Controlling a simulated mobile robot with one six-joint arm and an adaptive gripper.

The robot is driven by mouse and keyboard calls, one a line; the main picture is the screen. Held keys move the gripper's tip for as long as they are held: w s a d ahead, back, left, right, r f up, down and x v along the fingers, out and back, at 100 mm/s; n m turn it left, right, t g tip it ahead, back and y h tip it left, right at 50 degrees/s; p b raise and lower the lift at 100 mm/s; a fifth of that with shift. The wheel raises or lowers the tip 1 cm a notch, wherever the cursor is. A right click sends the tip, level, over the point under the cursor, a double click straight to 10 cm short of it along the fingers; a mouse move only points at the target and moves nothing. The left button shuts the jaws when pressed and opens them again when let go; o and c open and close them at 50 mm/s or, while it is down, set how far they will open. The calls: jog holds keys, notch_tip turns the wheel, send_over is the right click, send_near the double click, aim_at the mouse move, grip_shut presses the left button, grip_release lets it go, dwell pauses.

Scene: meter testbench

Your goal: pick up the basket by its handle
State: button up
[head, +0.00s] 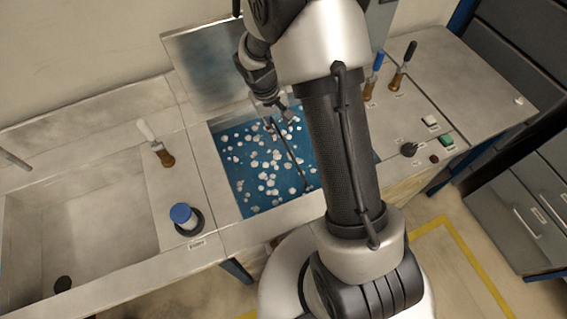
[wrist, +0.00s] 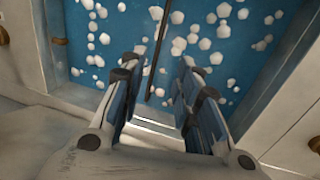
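A blue bath (head: 236,165) with many white floating pieces is set into the bench. I cannot make out the basket's body. A thin dark bar (head: 290,152), which looks like its handle, runs lengthwise across the middle of the blue area. The bar also shows in the wrist view (wrist: 154,55), lined up with the gap between my fingers. My gripper (head: 282,105) is over the far part of the blue bath, near the bar's far end. In the wrist view my gripper (wrist: 163,62) has its fingers apart. Whether they touch the bar cannot be told.
A raised metal lid (head: 205,62) stands behind the bath. Left are an empty sink (head: 75,220), a white-handled tool (head: 156,145) and a blue-capped jar (head: 184,217). Right are blue-handled (head: 374,75) and black-handled (head: 403,66) tools and a green button (head: 446,139).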

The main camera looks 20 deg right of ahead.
aim_at(287, 147)
jog(key=d+f+b, duration=0.1)
jog(key=f, duration=0.4)
jog(key=d+f+b, duration=0.1)
jog(key=f+b, duration=0.1)
jog(key=f, duration=0.3)
jog(key=d+f+b, duration=0.1)
jog(key=f, duration=0.4)
jog(key=shift+w+f, duration=0.1)
jog(key=shift+f, duration=0.05)
jog(key=shift+c, duration=0.5)
grip_shut()
